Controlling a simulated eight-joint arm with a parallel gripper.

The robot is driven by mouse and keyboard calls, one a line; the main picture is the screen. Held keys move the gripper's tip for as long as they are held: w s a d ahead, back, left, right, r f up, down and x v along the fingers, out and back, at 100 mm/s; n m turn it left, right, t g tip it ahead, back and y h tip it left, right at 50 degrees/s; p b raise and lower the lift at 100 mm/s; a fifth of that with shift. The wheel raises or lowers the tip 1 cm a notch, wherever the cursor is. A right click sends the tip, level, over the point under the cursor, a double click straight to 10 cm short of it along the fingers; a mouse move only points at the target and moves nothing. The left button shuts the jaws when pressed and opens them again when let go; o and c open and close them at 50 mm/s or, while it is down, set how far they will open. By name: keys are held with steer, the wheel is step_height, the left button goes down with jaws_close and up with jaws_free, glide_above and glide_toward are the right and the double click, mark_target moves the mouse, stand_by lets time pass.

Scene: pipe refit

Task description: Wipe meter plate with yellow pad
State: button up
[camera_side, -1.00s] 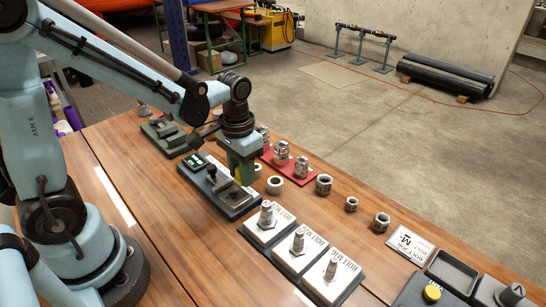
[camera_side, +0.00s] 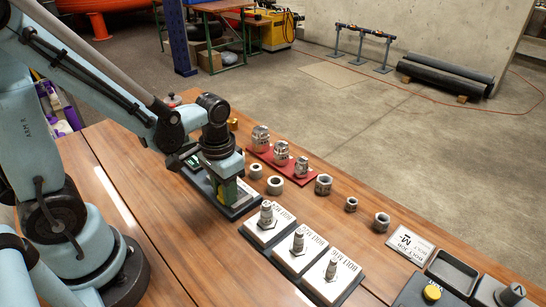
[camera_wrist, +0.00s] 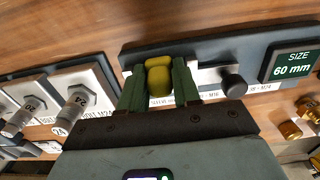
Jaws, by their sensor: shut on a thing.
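My gripper (camera_wrist: 158,85) is shut on the yellow pad (camera_wrist: 158,76), which sits between its green fingers in the wrist view. The meter plate (camera_wrist: 205,47) is a dark slab with a pale strip, a black knob (camera_wrist: 233,84) and a display (camera_wrist: 292,63) reading "SIZE 60 mm". The pad overlaps the plate's pale strip in this view; whether it touches cannot be told. In the side view my gripper (camera_side: 226,202) is low over the plate (camera_side: 242,211), pointing down and hiding much of it. The pad is not clear there.
Three white bolt plates (camera_side: 257,232) with upright bolts stand close to the right of my gripper. A red tray (camera_side: 262,155) with metal fittings, loose rings (camera_side: 275,185) and nuts (camera_side: 323,184) lie behind. The wooden table (camera_side: 180,245) is clear in front.

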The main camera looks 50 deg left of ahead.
mark_target(244, 189)
steer(key=w, duration=0.3)
steer(key=shift+w, duration=0.15)
steer(key=shift+w+f, duration=0.1)
steer(key=shift+w, duration=0.65)
steer(key=shift+w+r, duration=0.1)
steer(key=shift+r, duration=0.2)
step_height(244, 189, up, 8)
steer(key=shift+f, duration=0.4)
